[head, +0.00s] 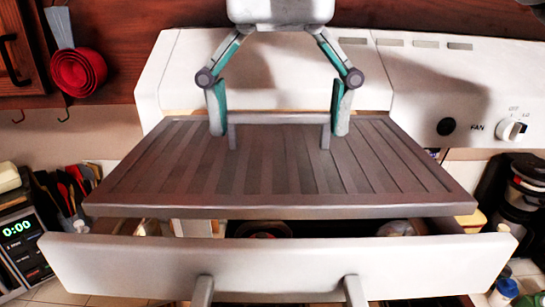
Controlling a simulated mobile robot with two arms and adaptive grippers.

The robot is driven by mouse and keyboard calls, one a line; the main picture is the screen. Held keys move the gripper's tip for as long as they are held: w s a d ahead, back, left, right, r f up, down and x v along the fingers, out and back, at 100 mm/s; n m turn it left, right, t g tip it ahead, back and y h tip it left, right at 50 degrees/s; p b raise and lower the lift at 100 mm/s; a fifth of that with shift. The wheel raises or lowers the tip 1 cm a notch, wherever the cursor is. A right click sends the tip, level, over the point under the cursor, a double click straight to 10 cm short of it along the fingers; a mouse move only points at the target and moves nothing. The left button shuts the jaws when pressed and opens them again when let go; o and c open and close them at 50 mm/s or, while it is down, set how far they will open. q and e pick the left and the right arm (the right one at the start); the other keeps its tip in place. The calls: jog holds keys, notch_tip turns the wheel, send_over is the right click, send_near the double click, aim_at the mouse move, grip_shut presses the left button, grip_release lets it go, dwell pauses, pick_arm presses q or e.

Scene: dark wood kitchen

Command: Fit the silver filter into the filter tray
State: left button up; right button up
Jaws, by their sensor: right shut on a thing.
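The silver filter (180,165) is a wide, slatted grey metal panel in the middle of the head view. My right gripper (279,125) comes in from the top, its two fingers spread wide and closed on the ends of the filter's bar handle (280,118). The filter tray (280,262) is pulled out below, with a white front panel and two grey handle posts at the bottom. The filter lies over the tray's opening, its front edge above and behind the white panel. A gap shows between them; contact at the back is hidden. My left gripper is not in view.
The white range hood (440,95) is behind the filter, with a fan knob (511,130) at right. Red measuring cups (78,72) hang at upper left. A utensil holder (72,222) and a clock-display appliance (20,245) are at left, a coffee maker (525,195) at right.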

aim_at(277, 149)
jog(key=shift+a+f, duration=0.15)
jog(key=shift+f, duration=0.25)
jog(key=shift+s+f+p, duration=0.3)
jog(key=shift+f+p, duration=0.1)
jog(key=shift+f, duration=0.2)
notch_tip(277, 149, down, 2)
jog(key=shift+f, duration=0.1)
jog(key=o, duration=0.9)
jog(key=shift+f, duration=0.15)
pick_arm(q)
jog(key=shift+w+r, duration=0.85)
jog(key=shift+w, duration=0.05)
pick_arm(e)
jog(key=shift+o, duration=0.5)
